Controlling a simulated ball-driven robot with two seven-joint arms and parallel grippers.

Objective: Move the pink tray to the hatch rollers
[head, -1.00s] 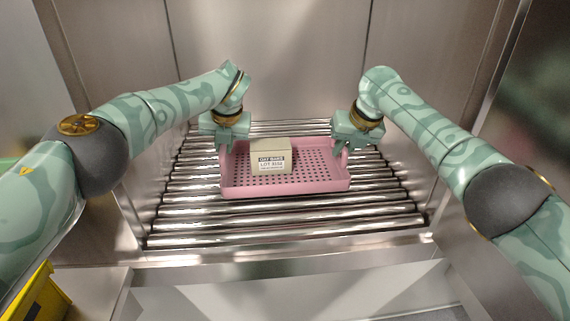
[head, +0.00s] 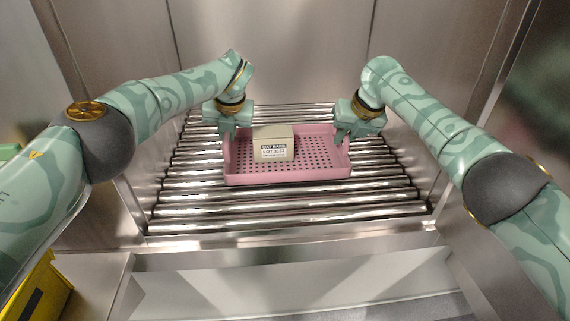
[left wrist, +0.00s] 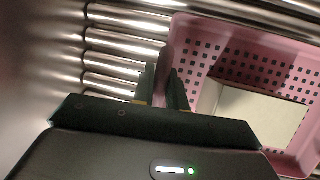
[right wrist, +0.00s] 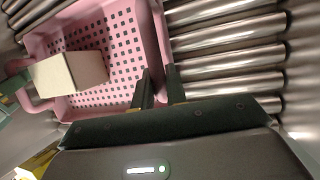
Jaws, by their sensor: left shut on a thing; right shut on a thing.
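The pink tray (head: 315,171) is at the hatch rollers (head: 290,213), with rollers showing on all sides of it. A beige box (head: 273,144) with a printed label stands in the tray, left of its middle. My left gripper (head: 228,134) is shut on the tray's left side; the left wrist view (left wrist: 163,88) shows its fingers around the pink rim. My right gripper (head: 346,134) is shut on the tray's right side, as the right wrist view (right wrist: 160,90) also shows. I cannot tell whether the tray touches the rollers or hangs just above them.
Metal walls (head: 270,50) enclose the rollers at the back and sides. A metal sill (head: 290,238) runs along the front. Bare rollers lie in front of and beside the tray. A yellow bin (head: 42,290) is at the lower left.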

